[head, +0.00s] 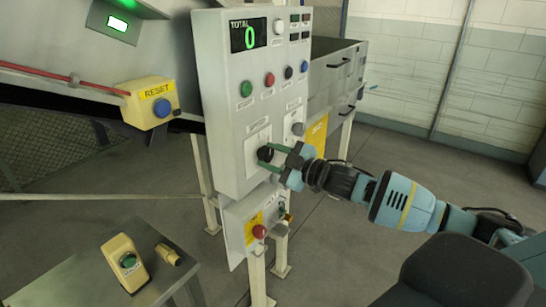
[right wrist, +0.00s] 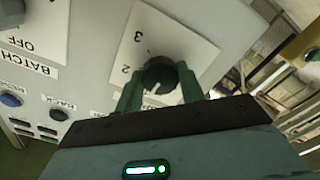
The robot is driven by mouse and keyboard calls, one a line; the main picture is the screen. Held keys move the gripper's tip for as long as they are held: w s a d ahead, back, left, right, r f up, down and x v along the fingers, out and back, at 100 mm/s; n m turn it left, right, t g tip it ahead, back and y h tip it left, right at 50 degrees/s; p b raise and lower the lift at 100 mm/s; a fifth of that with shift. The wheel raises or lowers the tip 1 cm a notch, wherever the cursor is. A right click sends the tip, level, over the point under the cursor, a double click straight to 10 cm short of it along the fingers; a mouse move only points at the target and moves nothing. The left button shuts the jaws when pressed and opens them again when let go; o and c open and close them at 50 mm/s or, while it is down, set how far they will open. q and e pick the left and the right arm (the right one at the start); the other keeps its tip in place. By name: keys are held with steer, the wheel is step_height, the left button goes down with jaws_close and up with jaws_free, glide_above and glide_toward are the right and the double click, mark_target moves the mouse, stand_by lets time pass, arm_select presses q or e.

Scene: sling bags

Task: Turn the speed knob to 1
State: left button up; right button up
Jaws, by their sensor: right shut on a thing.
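The speed knob (head: 265,153) is a black round knob on a white label plate, low on the front of the grey control panel (head: 232,170). In the right wrist view the knob (right wrist: 159,73) sits between my green fingertips, with the numbers 2 and 3 readable on its plate (right wrist: 150,32). My right gripper (head: 270,158) is shut on the knob, one finger on each side. My left gripper is not in view.
The panel carries a display reading TOTAL 0 (head: 248,35) and several coloured buttons. A yellow RESET box (head: 150,103) is at left. A red-button box (head: 255,225) hangs below. A metal table (head: 85,280) holds a green-button box (head: 125,262). A dark chair-like shape (head: 460,275) is at lower right.

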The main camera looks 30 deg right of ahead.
steer(key=shift+n, duration=0.6)
steer(key=o, duration=1)
steer(key=shift+c, duration=0.2)
steer(key=v, duration=0.7)
steer(key=shift+s+d+p, duration=0.2)
steer(key=shift+s+p, duration=0.1)
steer(key=shift+s, duration=0.1)
